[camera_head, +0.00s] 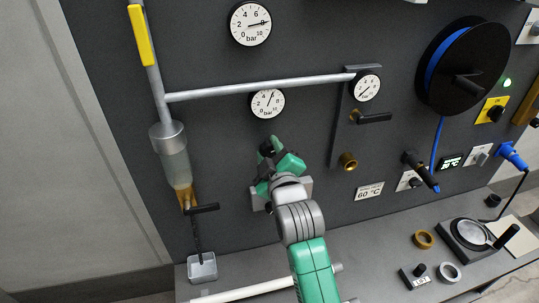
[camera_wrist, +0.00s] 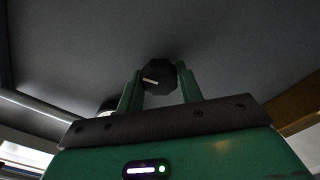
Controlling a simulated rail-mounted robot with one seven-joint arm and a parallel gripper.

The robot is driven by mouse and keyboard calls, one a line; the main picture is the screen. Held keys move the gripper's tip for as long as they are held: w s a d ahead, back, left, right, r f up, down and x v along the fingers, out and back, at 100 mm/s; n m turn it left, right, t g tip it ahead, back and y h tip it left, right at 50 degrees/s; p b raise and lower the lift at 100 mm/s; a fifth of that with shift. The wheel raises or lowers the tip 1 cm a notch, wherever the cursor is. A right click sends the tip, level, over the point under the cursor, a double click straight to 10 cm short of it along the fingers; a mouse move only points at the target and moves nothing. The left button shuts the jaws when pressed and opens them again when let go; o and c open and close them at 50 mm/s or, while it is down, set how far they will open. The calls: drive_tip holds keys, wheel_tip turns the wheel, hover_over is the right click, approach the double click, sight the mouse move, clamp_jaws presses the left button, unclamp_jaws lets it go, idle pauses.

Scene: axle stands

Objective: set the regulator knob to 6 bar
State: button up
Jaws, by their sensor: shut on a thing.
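The regulator knob (camera_wrist: 158,76) is black and faceted, with a white pointer line toward its left side in the wrist view. My gripper (camera_wrist: 160,88) has its two green fingers on either side of the knob and is shut on it. In the head view my gripper (camera_head: 269,152) is at the panel, just below the middle gauge, and mostly hides the dark knob. The middle gauge (camera_head: 267,103) is white and marked in bar; its needle points up and slightly right, but the exact reading is too small to tell.
Another bar gauge (camera_head: 250,23) is above, its needle pointing right near 8. A grey pipe (camera_head: 255,89) crosses above my gripper, and a filter bowl (camera_head: 175,160) hangs left. The bench (camera_head: 390,262) holds small rings and a dish.

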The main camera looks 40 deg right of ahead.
drive_tip(key=shift+n, duration=0.5)
idle(0.3)
drive_tip(key=o, duration=1)
drive_tip(key=shift+s, duration=0.1)
drive_tip(key=b+v, duration=0.1)
drive_tip(key=v, duration=0.6)
drive_tip(key=shift+s+a, duration=0.2)
drive_tip(key=shift+s, duration=0.1)
